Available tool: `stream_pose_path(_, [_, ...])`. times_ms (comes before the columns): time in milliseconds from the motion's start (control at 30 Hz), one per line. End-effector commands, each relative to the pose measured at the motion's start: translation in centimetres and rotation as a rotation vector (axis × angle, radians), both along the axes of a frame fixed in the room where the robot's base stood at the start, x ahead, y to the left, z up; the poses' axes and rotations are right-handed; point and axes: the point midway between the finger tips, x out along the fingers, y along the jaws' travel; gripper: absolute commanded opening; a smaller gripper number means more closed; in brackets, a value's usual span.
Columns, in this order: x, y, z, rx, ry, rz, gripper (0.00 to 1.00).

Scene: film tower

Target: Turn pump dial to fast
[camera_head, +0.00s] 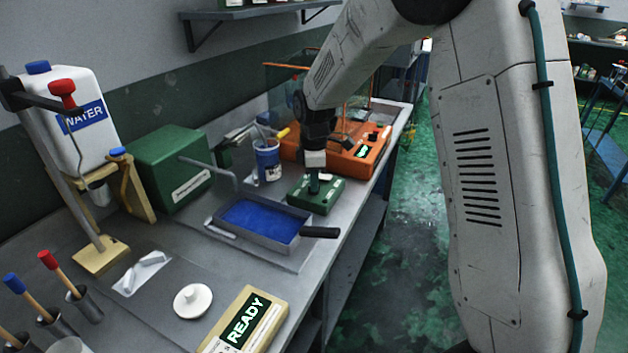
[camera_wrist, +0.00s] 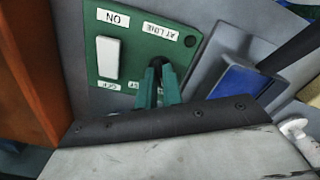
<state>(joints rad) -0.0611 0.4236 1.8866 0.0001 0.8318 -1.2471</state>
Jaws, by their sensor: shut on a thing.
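The green pump box (camera_head: 322,204) stands on the bench to the right of the blue tray. In the wrist view its top face (camera_wrist: 135,42) shows a white rocker switch (camera_wrist: 108,57) with ON and OFF labels, an AT LINE label (camera_wrist: 160,31), and a partly covered label ending in ST. My gripper (camera_head: 314,188) points down onto the box. In the wrist view its green fingers (camera_wrist: 159,82) are shut on the dark pump dial (camera_wrist: 157,62). The fingers hide most of the dial, so I cannot tell its setting.
A tray of blue liquid (camera_head: 268,240) with a black handle lies left of the box. A blue cup (camera_head: 267,160) and an orange unit (camera_head: 350,160) stand behind it. The bench's right edge is close by, with open green floor beyond.

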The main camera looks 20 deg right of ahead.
Motion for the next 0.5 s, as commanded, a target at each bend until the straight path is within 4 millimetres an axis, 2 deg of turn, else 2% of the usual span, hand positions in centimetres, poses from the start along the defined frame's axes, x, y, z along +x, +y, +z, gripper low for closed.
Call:
stream_pose_path(267, [0.03,-0.01,0.04,0.000,-0.001,-0.057,0.00])
stream_pose_path(500, [0.04,-0.01,0.05,0.000,-0.001,-0.215,0.00])
